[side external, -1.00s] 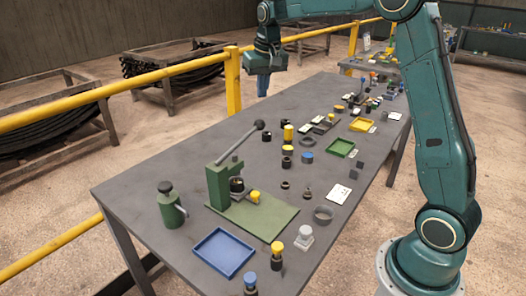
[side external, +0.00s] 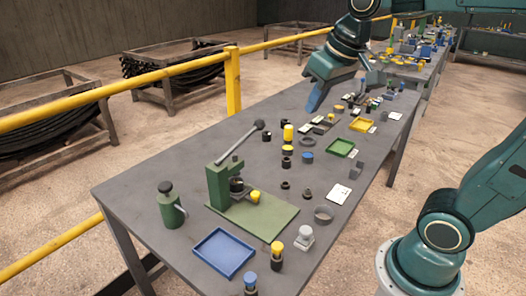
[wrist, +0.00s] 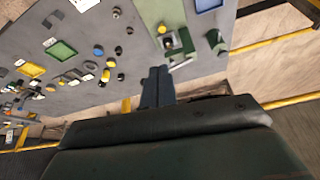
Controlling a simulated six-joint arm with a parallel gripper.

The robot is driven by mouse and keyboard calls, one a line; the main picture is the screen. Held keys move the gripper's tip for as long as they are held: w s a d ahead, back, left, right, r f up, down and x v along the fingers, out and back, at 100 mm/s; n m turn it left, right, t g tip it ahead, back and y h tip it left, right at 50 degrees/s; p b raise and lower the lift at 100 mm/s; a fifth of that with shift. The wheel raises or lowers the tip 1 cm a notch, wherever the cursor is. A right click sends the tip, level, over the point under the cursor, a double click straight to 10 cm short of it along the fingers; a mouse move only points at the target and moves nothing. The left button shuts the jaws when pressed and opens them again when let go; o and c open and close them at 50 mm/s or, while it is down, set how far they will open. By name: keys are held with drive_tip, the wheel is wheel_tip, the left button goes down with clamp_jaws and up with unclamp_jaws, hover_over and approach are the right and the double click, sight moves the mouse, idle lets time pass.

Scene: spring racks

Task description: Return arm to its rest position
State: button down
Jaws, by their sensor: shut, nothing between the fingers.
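My gripper (side external: 316,97) is in the upper middle of the side external view, above the far left part of the table. Its blue-grey fingers are shut with nothing between them. In the wrist view the shut fingers (wrist: 158,84) point toward the table. My gripper is apart from every object on the table. My arm reaches in from the right, with part of it out of the side external frame.

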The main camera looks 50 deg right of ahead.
drive_tip(key=s+a+f+n, duration=0.1)
drive_tip(key=s+f, duration=0.1)
drive_tip(key=s, duration=0.3)
drive_tip(key=s+a+f+t, duration=0.1)
drive_tip(key=s+a+f, duration=0.1)
drive_tip(key=s, duration=0.3)
drive_tip(key=shift+s+f+n+y, duration=0.3)
drive_tip(key=shift+s+f+n, duration=0.1)
drive_tip(key=shift+f, duration=0.1)
